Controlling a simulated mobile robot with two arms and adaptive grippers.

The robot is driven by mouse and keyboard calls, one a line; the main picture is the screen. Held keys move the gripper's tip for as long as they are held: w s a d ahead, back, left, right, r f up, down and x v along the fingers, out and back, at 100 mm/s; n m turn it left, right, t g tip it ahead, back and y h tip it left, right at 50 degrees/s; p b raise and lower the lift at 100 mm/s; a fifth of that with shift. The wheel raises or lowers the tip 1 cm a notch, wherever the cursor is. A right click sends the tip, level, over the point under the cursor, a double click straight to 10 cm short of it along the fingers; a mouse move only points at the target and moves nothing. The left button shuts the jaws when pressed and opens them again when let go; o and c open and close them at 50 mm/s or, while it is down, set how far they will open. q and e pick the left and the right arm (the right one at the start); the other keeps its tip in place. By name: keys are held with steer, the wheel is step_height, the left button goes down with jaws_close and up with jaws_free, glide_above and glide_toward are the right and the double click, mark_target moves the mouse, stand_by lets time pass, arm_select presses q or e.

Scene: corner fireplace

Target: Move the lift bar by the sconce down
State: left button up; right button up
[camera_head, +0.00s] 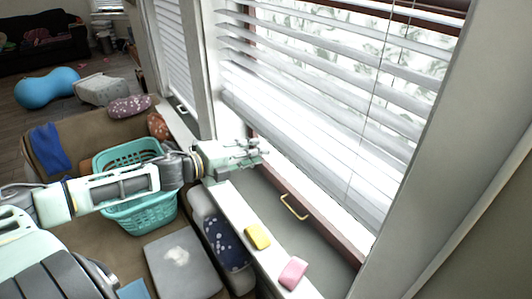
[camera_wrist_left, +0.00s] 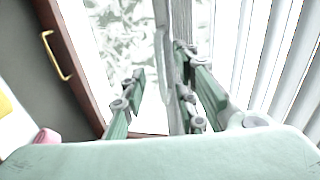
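The lift bar seems to be the white bottom rail of the large window blind (camera_head: 318,172), which hangs partway down the window. In the left wrist view a pale rail (camera_wrist_left: 163,45) runs away between the fingers, closer to the right finger. My left gripper (camera_head: 258,152) is at the blind's lower edge near its left end. In the wrist view its fingers (camera_wrist_left: 160,97) are apart, with a gap on the left of the rail. Whether the right finger touches the rail is unclear. No sconce shows. My right gripper is out of view.
A gold handle (camera_head: 294,206) is on the brown window frame below the blind. A yellow block (camera_head: 258,237) and a pink block (camera_head: 293,272) lie on the white ledge. A teal basket (camera_head: 140,212) stands on the bench under my left arm.

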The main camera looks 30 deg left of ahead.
arm_select(q)
steer(key=shift+p+x, duration=0.6)
steer(key=shift+x, duration=1.45)
jaws_close()
